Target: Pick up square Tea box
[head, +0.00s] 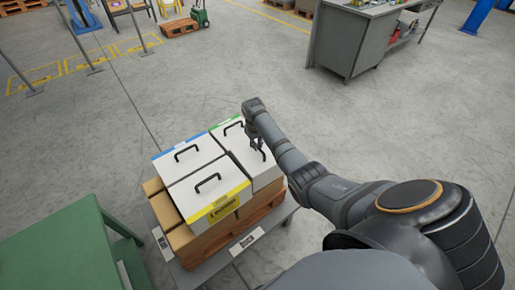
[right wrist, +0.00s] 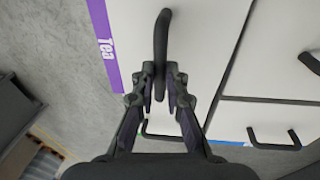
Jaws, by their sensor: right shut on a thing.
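The Tea box (right wrist: 130,20) is white with a purple strip reading "Tea" along one edge in the right wrist view. Its black handle (right wrist: 161,35) stands between the fingers of my right gripper (right wrist: 160,75), which is shut on it. In the head view the Tea box (head: 248,168) is the right-hand white box on the stack, with my right gripper (head: 258,141) over its top. The purple strip cannot be seen there. I cannot tell whether the box is clear of the stack. My left gripper is not in view.
Beside it are white boxes with yellow (head: 212,188), blue (head: 185,155) and green (head: 226,128) strips, all with black handles. They rest on brown cartons (head: 190,240) on a pallet. A green table (head: 65,250) stands left. A grey workbench (head: 350,45) is far right; open floor lies between.

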